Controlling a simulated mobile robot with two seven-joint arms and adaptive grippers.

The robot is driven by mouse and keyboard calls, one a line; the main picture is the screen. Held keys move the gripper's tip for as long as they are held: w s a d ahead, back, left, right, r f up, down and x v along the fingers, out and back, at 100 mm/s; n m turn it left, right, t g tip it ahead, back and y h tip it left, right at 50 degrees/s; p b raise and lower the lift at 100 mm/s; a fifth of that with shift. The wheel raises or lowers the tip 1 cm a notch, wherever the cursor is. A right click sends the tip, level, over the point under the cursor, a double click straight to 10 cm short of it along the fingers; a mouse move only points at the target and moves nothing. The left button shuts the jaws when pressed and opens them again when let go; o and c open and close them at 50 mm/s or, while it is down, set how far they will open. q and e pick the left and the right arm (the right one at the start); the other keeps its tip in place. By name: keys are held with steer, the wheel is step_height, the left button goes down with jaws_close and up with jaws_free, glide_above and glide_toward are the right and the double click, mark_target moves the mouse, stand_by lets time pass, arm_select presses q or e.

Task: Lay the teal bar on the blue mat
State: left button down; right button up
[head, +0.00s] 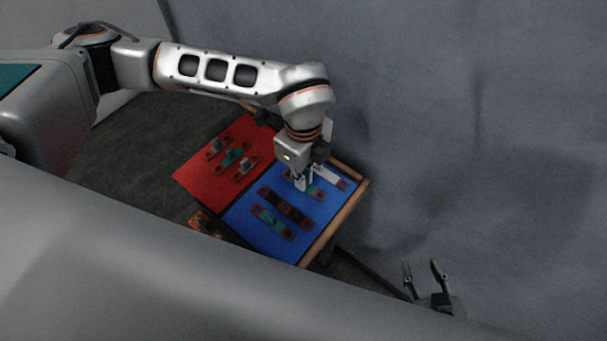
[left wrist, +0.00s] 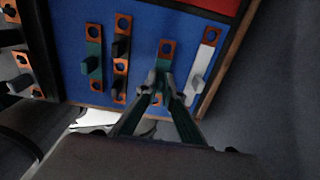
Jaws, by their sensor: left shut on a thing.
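The blue mat (head: 287,248) lies on the table's right part. My left gripper (head: 304,183) points down over its far side and is shut on the upright grip of a teal bar with copper ends; the bar shows in the left wrist view (left wrist: 166,48). The held bar is at or just above the mat; I cannot tell if it touches. It lies between a black bar (head: 285,207) and a white bar (head: 329,177), roughly parallel to both. My right gripper (head: 425,275) is open and empty, off the table.
A red mat (head: 199,174) beside the blue one bears several bars, one of them teal (head: 232,156). A wooden rim (head: 337,219) edges the table's right side. More copper-ended parts (head: 204,222) sit at the near-left edge. A grey wall stands to the right.

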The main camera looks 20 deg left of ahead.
arm_select(q)
steer(key=shift+f, duration=0.2)
arm_select(e)
steer(key=shift+s+f, duration=0.25)
steer(key=shift+s, duration=0.1)
arm_select(q)
steer(key=shift+f, duration=0.25)
steer(key=shift+f, duration=0.15)
arm_select(e)
steer(key=shift+w, duration=0.1)
arm_select(q)
steer(key=c, duration=2.1)
jaws_free()
arm_select(e)
steer(key=shift+w+r, duration=0.1)
steer(key=shift+w, duration=0.1)
arm_select(q)
step_height(320, 180, up, 12)
arm_select(e)
steer(key=shift+s, duration=0.2)
arm_select(q)
steer(key=shift+d, duration=0.1)
